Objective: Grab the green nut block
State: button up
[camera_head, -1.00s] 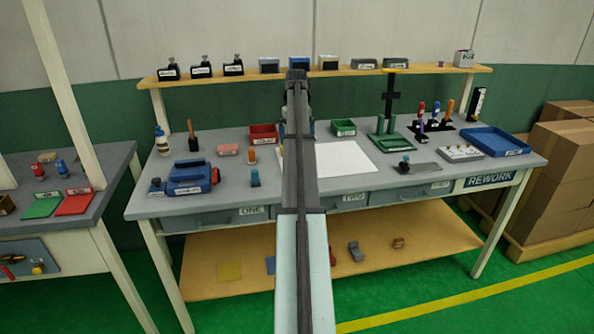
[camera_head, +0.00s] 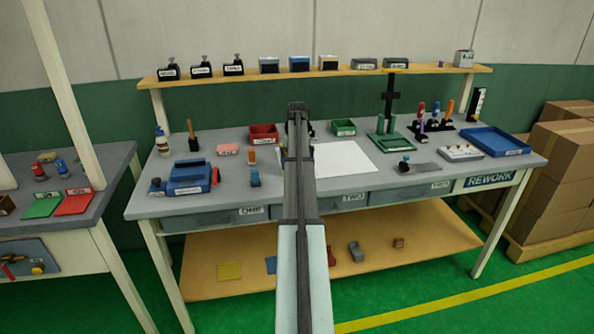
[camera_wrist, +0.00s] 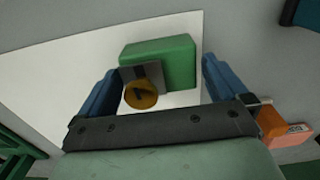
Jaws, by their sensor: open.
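The green nut block (camera_wrist: 170,60) shows in the wrist view on the white sheet (camera_wrist: 70,65), with a grey plate and a round yellow-brown disc with a dark mark at its near left corner. My gripper (camera_wrist: 152,80) is open, with one blue finger on each side of the block. The left finger is close to the disc and plate, the right finger close to the block's right side. Whether either finger touches the block I cannot tell. In the head view my arm hides the block, and the white sheet (camera_head: 345,160) shows to its right.
An orange block (camera_wrist: 282,122) lies just right of my right finger. On the bench stand a red bin (camera_head: 264,131), a green bin (camera_head: 344,126), a blue machine (camera_head: 188,175) and a blue tray (camera_head: 495,139). A shelf (camera_head: 440,71) with several boxes runs behind.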

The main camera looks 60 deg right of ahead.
notch_tip(320, 180, down, 2)
jog(key=shift+f, duration=0.1)
jog(key=c, duration=0.9)
jog(key=shift+r, duration=0.2)
